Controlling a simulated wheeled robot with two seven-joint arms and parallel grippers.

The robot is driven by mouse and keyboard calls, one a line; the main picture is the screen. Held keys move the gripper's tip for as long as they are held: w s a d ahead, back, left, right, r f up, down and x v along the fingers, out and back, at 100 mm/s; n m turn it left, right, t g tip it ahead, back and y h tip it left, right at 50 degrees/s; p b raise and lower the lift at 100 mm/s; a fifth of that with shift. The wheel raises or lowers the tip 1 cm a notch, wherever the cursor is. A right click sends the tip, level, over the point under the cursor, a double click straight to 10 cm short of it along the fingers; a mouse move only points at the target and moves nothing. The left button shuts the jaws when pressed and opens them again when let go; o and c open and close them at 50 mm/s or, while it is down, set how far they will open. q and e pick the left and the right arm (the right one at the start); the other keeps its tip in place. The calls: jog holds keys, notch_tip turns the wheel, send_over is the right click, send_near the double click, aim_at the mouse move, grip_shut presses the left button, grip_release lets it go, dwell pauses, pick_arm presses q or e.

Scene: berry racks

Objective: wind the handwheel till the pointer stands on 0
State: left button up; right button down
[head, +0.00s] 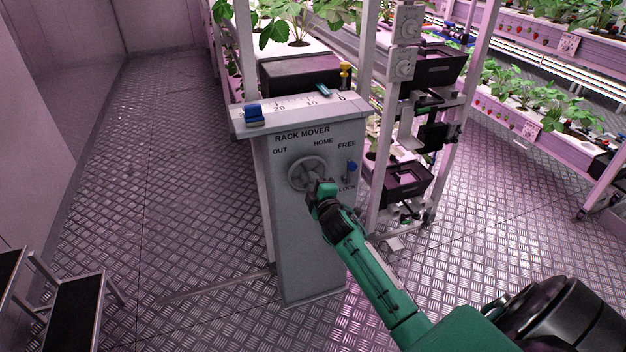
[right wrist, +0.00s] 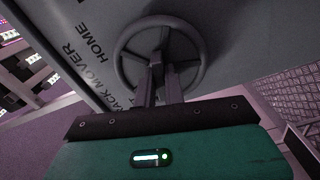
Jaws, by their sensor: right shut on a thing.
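The grey handwheel (head: 306,173) is on the front of the rack mover post (head: 308,250). My right gripper (head: 320,190) is shut at the wheel's middle; in the right wrist view its fingers (right wrist: 160,82) close on the hub or a spoke of the handwheel (right wrist: 121,50), exactly which I cannot tell. The scale (head: 295,103) on top reads 20, 10, 0 from left to right. A small teal marker, seemingly the pointer (head: 322,89), stands at its back edge between 10 and 0. My left gripper is not in view.
A blue lever (head: 351,167) is between FREE and LOCK, right of the wheel. A blue block (head: 253,114) sits at the scale's left end, a yellow knob (head: 345,75) near 0. Plant racks stand behind; a step stool (head: 75,300) is at lower left. The floor is otherwise open.

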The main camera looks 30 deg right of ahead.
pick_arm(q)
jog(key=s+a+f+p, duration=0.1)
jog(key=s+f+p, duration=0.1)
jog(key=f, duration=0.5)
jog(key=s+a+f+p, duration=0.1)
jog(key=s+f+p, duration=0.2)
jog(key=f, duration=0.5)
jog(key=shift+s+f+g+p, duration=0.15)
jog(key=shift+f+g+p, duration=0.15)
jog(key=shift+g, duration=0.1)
pick_arm(e)
jog(key=shift+f+m, duration=0.2)
jog(key=shift+m, duration=6.2)
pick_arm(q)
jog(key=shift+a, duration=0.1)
pick_arm(e)
jog(key=c, duration=1.5)
grip_release()
jog(key=shift+s+a, duration=0.1)
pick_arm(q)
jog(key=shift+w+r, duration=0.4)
pick_arm(e)
jog(key=shift+v, duration=6.85)
